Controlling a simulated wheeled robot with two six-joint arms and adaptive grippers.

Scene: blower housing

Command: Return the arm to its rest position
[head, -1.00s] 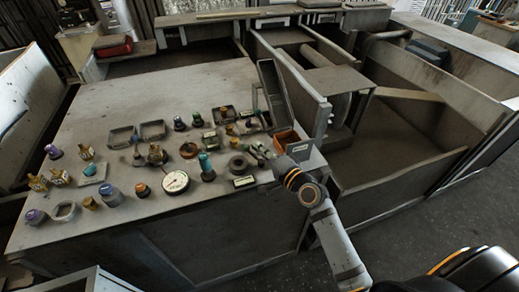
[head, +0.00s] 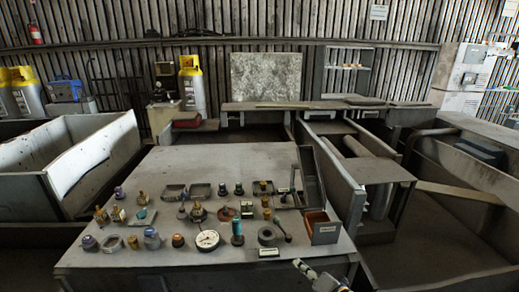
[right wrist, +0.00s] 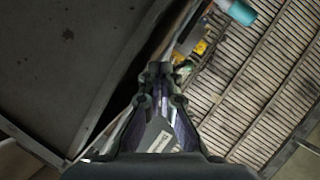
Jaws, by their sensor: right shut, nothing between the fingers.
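My right gripper (head: 300,266) shows at the bottom of the head view, in front of the grey workbench (head: 100,268) and near its front edge. It is shut and empty. In the right wrist view its closed fingers (right wrist: 160,75) point up the picture. Behind the fingers there is a dark grey panel on the left and the ribbed wall on the right. Most of my right arm is out of the head view. My left gripper is not in view.
Bottles, small trays, a round gauge (head: 207,240), a teal bottle (head: 237,231) and an orange-brown box (head: 320,228) stand on the bench. An open upright lid (head: 311,176) stands at its right. Large grey bins flank the bench. The rear bench top is clear.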

